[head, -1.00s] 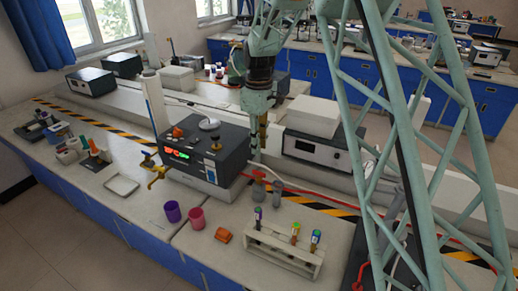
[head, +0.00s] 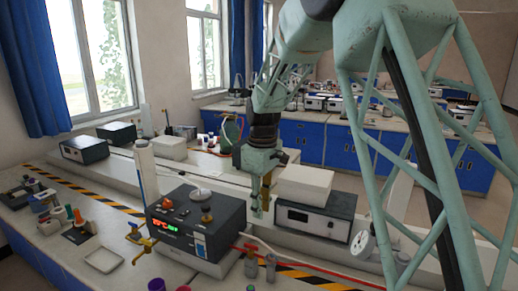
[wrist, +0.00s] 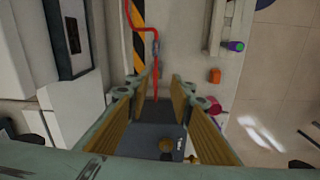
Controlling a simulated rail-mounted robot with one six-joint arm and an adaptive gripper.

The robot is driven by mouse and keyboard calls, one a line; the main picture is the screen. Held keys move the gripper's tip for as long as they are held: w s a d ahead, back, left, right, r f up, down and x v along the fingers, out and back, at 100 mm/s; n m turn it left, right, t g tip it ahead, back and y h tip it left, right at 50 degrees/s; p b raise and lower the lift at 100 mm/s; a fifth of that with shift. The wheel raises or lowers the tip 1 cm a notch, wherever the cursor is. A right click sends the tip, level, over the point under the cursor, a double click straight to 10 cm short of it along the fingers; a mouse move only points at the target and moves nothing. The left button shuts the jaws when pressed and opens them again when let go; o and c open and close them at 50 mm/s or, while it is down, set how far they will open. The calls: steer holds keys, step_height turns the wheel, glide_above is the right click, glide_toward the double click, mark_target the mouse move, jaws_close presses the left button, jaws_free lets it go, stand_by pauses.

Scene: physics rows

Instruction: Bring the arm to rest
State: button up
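My gripper (head: 262,200) points down in the head view, just right of and behind the dark box with the lit display (head: 190,222). In the wrist view its two fingers (wrist: 165,95) are spread apart, with no object visible between them. The top of the dark box (wrist: 160,135) shows beyond and below the fingers in that view. My gripper looks clear of the box, though the exact gap is hard to tell.
A white-topped instrument (head: 312,218) stands right of my gripper. A red hose (wrist: 138,50) runs along the bench. A test tube rack (wrist: 217,25), an orange piece (wrist: 214,76) and a pink cup (wrist: 218,115) lie to one side. A white tray (head: 104,259) sits at left.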

steer(key=s+d+r+m+t+b, duration=0.1)
steer(key=s+d+r+m, duration=0.1)
steer(key=s+d+r, duration=0.45)
steer(key=s+d+r+m, duration=0.2)
steer(key=s+r, duration=0.2)
steer(key=s, duration=0.5)
steer(key=s+d+r+m+t+b, duration=0.1)
steer(key=s+d+r+m, duration=0.1)
steer(key=s+d+r, duration=0.4)
steer(key=s+d+f+m+b, duration=0.1)
steer(key=s+d+m, duration=0.1)
steer(key=s, duration=1.2)
steer(key=s+d+f+m+t+b, duration=0.1)
steer(key=s+d+f+m, duration=0.1)
steer(key=s, duration=1.3)
steer(key=shift+s+d+m+t, duration=0.2)
steer(key=shift+d+m+t, duration=0.1)
steer(key=shift+d+m, duration=0.55)
